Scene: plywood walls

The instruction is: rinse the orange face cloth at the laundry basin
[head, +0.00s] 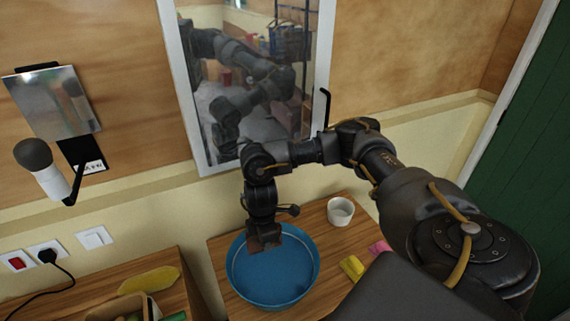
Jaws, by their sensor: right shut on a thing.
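The blue round basin (273,299) stands on a wooden table. My right gripper (264,243) points down over the basin's far left part. It is shut on a small, dark reddish-brown thing that looks like the orange face cloth (265,238), mostly hidden by the fingers and in shadow. I cannot tell whether it touches the bottom of the basin. No water can be made out in the basin. My left gripper is not in view.
A white cup (340,213) stands behind the basin to the right. A yellow folded cloth (352,268) and a pink one (379,247) lie right of the basin. A mirror (200,150) hangs behind. A left-hand counter holds a yellow item (150,280).

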